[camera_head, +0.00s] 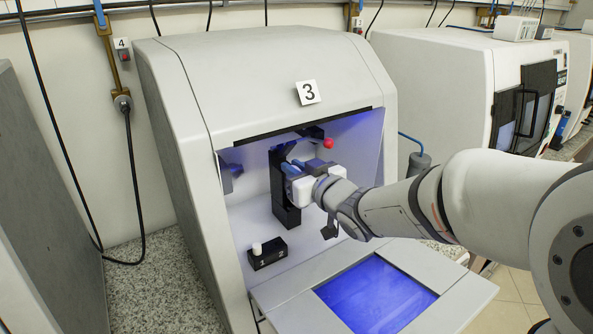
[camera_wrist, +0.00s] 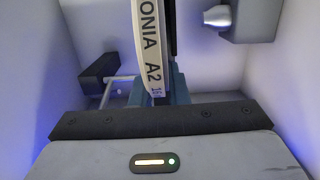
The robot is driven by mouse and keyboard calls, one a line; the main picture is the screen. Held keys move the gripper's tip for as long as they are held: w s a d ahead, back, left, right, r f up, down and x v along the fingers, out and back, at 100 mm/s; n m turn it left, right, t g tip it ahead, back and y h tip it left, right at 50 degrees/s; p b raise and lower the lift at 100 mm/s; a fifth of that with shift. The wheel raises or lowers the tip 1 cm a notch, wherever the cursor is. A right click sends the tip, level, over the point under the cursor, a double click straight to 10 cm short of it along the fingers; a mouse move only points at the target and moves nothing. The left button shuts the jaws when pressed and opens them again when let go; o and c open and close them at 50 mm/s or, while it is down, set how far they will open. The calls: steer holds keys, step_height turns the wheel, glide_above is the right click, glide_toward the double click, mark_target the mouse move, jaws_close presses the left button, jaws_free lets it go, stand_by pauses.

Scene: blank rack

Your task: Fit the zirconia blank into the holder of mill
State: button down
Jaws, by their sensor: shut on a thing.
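The zirconia blank (camera_wrist: 150,45) is a white disc seen edge-on in the wrist view, with "ONIA A2" readable on its rim. My gripper (camera_wrist: 157,88) is shut on it, with blue finger pads on both sides. In the head view my gripper (camera_head: 293,168) is inside the open chamber of mill 3 (camera_head: 235,95), at the black upright holder (camera_head: 279,190). The blank is mostly hidden there by my gripper. A dark strip stands close to the blank's right side in the wrist view. I cannot tell whether the blank is seated in the holder.
A red ball knob (camera_head: 328,143) sits above my gripper on a black arm. A black block with a white knob (camera_head: 257,248) stands on the chamber floor. The mill's door with a blue window (camera_head: 376,293) lies open in front. Another mill (camera_head: 440,85) stands to the right.

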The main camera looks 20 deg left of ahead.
steer(key=shift+b+x, duration=0.4)
steer(key=shift+x, duration=0.6)
steer(key=c, duration=1.4)
jaws_free()
steer(key=shift+f, duration=0.25)
steer(key=shift+s+d+f, duration=0.15)
steer(key=shift+s+d, duration=0.05)
steer(key=shift+d, duration=0.05)
steer(key=shift+o, duration=0.4)
steer(key=v, duration=0.6)
steer(key=shift+s+d+r, duration=0.2)
steer(key=shift+r, duration=0.15)
steer(key=shift+s+d, duration=0.2)
steer(key=shift+s, duration=0.05)
